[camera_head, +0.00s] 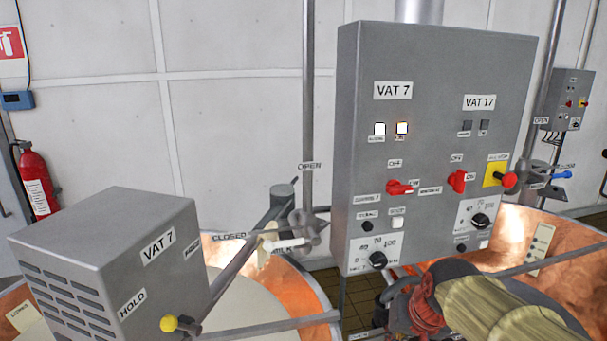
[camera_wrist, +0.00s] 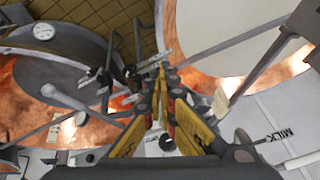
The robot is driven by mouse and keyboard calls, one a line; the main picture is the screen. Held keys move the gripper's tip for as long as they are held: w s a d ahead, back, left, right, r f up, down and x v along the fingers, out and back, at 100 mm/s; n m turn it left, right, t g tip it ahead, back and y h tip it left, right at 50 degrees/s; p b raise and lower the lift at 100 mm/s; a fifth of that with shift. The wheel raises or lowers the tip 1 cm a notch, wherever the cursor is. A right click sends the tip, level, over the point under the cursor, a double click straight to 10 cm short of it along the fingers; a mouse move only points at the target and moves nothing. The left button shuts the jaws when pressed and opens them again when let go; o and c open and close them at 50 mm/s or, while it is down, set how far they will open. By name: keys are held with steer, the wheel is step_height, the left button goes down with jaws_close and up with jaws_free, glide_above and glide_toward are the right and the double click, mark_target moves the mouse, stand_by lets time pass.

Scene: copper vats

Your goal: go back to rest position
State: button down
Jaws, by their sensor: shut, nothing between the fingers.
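My gripper (camera_wrist: 160,72) shows in the wrist view with its yellow fingers drawn together and nothing between them. It hangs over the area between two copper vats, touching nothing that I can make out. In the head view my arm reaches in from the lower right, in front of the lower right of the grey control panel (camera_head: 440,130). The fingers are hard to make out there. The panel carries VAT 7 and VAT 17 controls. The VAT 7 red switch (camera_head: 400,187) lies sideways; the VAT 17 red switch (camera_head: 457,181) stands nearly upright.
A pipe valve (camera_head: 305,225) sits left of the panel. A fire extinguisher (camera_head: 38,180) hangs at far left.

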steer(key=s+f+n+b, duration=0.2)
steer(key=s+f+b, duration=1.2)
steer(key=s+f, duration=0.1)
steer(key=shift+s+a+f+h+b, duration=0.3)
steer(key=shift+s+h, duration=0.1)
steer(key=shift+s, duration=0.45)
steer(key=c, duration=2.5)
jaws_free()
steer(key=shift+r, duration=0.15)
steer(key=shift+c, duration=0.2)
